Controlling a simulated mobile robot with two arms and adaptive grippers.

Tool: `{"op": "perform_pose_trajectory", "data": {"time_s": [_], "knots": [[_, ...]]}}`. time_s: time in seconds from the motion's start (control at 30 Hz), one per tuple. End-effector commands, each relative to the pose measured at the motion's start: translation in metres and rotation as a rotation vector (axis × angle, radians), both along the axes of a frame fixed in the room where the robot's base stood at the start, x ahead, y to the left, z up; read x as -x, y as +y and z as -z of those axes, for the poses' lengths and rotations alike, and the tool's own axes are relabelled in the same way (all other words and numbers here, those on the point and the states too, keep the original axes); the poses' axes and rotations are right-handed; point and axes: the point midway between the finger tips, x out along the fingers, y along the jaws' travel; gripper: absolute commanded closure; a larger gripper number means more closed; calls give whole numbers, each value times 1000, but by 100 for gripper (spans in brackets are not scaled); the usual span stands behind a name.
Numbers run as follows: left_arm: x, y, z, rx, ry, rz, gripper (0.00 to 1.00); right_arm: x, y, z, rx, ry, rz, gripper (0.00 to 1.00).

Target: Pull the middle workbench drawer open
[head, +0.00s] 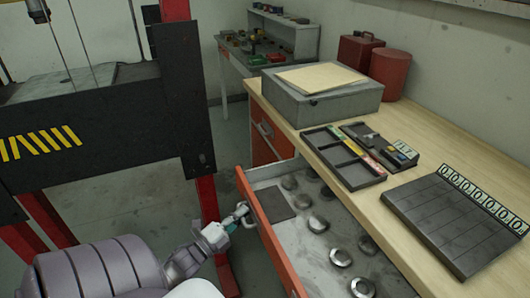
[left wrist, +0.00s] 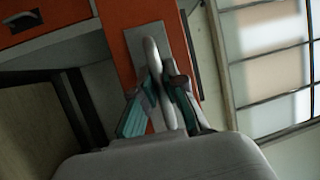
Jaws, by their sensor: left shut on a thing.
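The workbench drawer (head: 272,235) with an orange front stands pulled out from under the wooden-topped bench. Its grey inside shows, with several round metal pieces (head: 318,223) and a dark square plate (head: 291,206). My left gripper (head: 236,217) is at the outer face of the drawer front, shut on its handle. In the left wrist view the gripper's teal-padded fingers (left wrist: 162,105) lie on both sides of the grey handle bar (left wrist: 155,58), against the orange front (left wrist: 125,18). Whether this is the middle drawer is hard to tell. My right gripper is not in view.
The bench top (head: 420,170) carries a grey box (head: 318,100), a dark divided tray (head: 342,158) and a dark slab with numbered tags (head: 455,222). A black and red frame (head: 185,90) stands left of the drawer. Bare floor (head: 115,205) lies between them.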

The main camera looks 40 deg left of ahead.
Motion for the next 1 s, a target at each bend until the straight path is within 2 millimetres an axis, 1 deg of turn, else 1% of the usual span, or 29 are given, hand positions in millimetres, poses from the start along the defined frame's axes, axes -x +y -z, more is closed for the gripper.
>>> {"op": "perform_pose_trajectory", "data": {"time_s": [0.03,0.2,0.4,0.6,0.97,1.0], "knots": [[13,5,2,0,7,-2,100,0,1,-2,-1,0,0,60],[43,17,2,0,5,-3,100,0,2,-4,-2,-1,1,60],[64,26,1,1,3,-1,100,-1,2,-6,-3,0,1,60],[72,29,2,1,3,-2,100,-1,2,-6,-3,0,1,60],[73,30,2,1,2,-1,100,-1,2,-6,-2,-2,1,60],[73,30,2,1,2,-1,84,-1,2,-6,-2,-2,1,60]]}}
